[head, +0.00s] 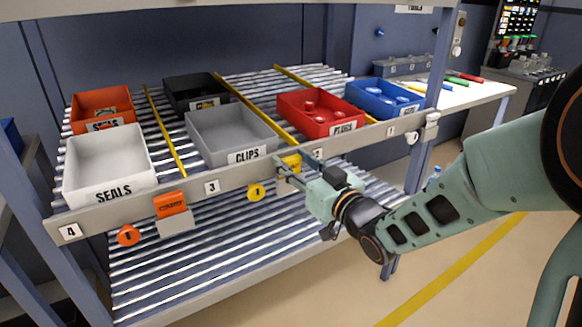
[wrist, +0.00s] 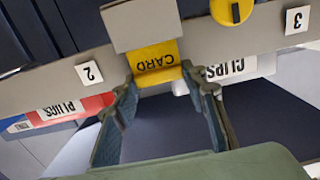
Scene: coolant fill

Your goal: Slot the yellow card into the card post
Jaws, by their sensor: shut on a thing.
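The yellow card (head: 291,163), lettered CARD in the wrist view (wrist: 155,62), is at the front rail of the rack. My gripper (head: 297,170) is shut on it, with one finger at each side edge in the wrist view (wrist: 160,82). A grey block-shaped card post (wrist: 141,24) is right at the card's far edge in the wrist view, and the card's end meets its edge there. I cannot tell how deep the card sits in it. In the head view my gripper largely hides this post.
An orange card (head: 171,203) stands in a grey holder (head: 175,222) farther left on the rail (head: 230,180). A yellow round tag (head: 256,192) hangs beside my gripper. Behind the rail are a grey CLIPS bin (head: 228,128) and a red PLUGS bin (head: 318,117).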

